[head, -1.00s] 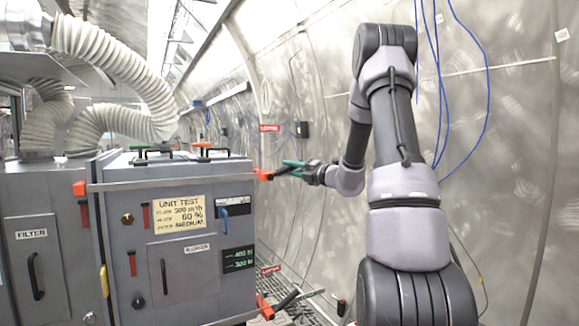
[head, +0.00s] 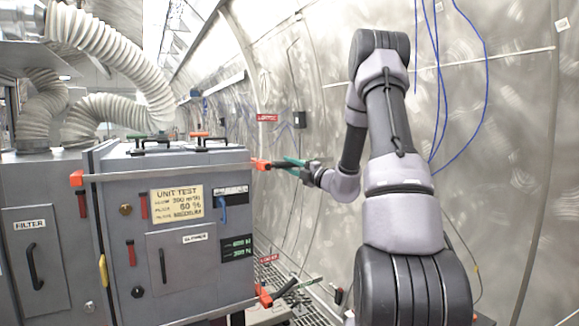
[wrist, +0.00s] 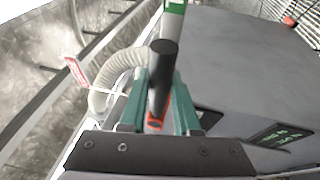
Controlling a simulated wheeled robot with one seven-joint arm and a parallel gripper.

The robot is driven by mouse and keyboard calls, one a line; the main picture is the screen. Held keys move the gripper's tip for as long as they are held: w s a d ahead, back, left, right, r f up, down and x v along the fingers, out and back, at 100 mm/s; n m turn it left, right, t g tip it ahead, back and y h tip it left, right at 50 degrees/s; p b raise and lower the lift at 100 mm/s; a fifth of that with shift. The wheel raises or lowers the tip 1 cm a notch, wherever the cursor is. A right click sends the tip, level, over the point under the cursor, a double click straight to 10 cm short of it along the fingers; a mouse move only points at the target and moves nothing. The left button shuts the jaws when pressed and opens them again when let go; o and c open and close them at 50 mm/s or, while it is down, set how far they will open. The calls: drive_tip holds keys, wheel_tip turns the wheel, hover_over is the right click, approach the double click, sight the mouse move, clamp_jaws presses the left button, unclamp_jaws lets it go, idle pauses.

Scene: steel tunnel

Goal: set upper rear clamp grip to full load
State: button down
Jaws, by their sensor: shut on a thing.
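The upper rear clamp sits at the right end of the upper bar on the grey test unit (head: 165,232). Its orange body (head: 261,164) carries a black grip (head: 281,164) that points right, about level. My gripper (head: 294,163), with teal fingers, is shut on this grip, from the wall side. In the wrist view the dark grip (wrist: 162,75) stands between the two teal fingers, with the orange clamp part (wrist: 157,123) below. The fingers hide part of the grip.
A lower clamp (head: 265,297) with its own black grip (head: 284,289) angles up to the right below. The curved steel wall (head: 300,80) is close on the right. A white hose (head: 125,55) runs above the unit. A red-and-white label (head: 267,117) is on the wall.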

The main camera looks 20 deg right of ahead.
drive_tip(key=c, duration=0.6)
unclamp_jaws()
drive_tip(key=shift+f, duration=0.1)
drive_tip(key=shift+s+d, duration=0.1)
drive_tip(key=v, duration=1)
drive_tip(key=shift+s+d, duration=0.15)
drive_tip(key=shift+s, duration=0.15)
